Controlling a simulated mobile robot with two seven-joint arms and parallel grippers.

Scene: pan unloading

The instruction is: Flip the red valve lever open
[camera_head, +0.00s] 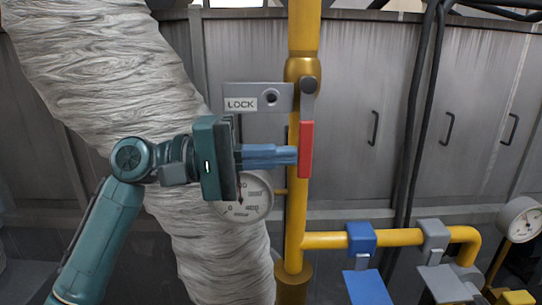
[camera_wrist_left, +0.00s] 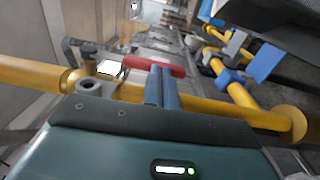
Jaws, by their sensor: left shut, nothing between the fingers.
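The red valve lever (camera_head: 306,150) hangs straight down from its grey pivot (camera_head: 309,86), along the vertical yellow pipe (camera_head: 297,220). My left gripper (camera_head: 296,155) comes in from the left with its blue fingers shut and empty. Its fingertips are at the left edge of the lever's red part; whether they touch it I cannot tell. In the left wrist view the red lever (camera_wrist_left: 150,65) lies across just beyond the shut fingers (camera_wrist_left: 161,68). My right gripper is in neither view.
A grey LOCK plate (camera_head: 258,98) sits above my left gripper. A round gauge (camera_head: 246,198) is below it. A wrapped white duct (camera_head: 130,60) runs behind my arm. A yellow side pipe (camera_head: 390,238) with blue (camera_head: 361,238) and grey (camera_head: 433,234) fittings is at lower right.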

